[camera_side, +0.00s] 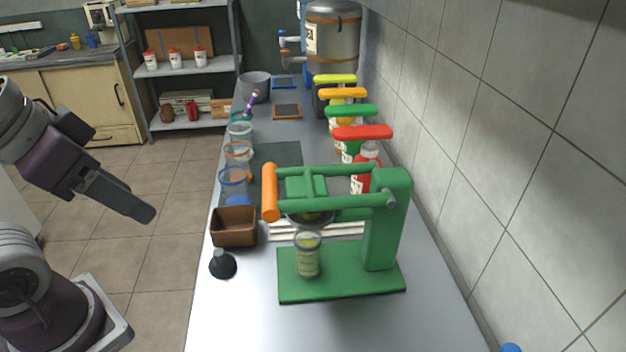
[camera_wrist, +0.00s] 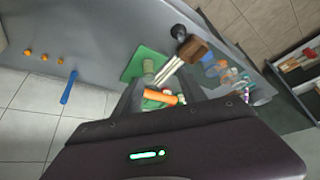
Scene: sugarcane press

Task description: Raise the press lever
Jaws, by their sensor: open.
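The green press (camera_side: 385,225) stands on the near part of the counter. Its lever (camera_side: 340,203) is two green bars running about level from the column to an orange handle (camera_side: 270,192) at the left. A green pressing block sits between the bars, over a bowl. A glass of yellow-green juice (camera_side: 307,256) stands on the base beneath. My gripper (camera_side: 146,212) is open and empty, left of the press and clear of the handle. In the wrist view the orange handle (camera_wrist: 160,98) shows between my fingers, at a distance.
A brown box (camera_side: 234,226) and a black weight-like object (camera_side: 222,264) sit left of the press. Glass jars (camera_side: 234,182), a red bottle (camera_side: 366,165) and colored-handled dispensers stand behind. A tiled wall (camera_side: 500,150) bounds the right. The space between gripper and handle looks clear.

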